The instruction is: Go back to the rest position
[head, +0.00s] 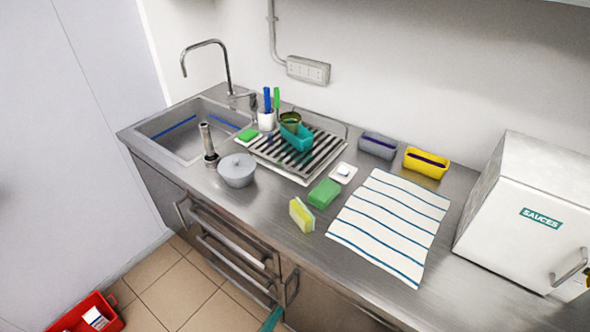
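My gripper is not in view, and no part of my arm that I can be sure of shows in the head view. The steel counter (290,250) with its sink (165,130) lies ahead. A rack (265,152) on it holds a teal container (297,138) and an olive-coloured cup (290,120). A grey round pot (237,171) stands in front of the rack. A striped cloth (385,228) lies flat at the right.
A green block (323,194) and a yellow-green sponge (301,215) sit near the front edge. Grey (377,147) and yellow (426,164) bins stand along the wall. A white "SAUCES" cabinet (525,245) fills the right. A red crate (68,317) is on the floor.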

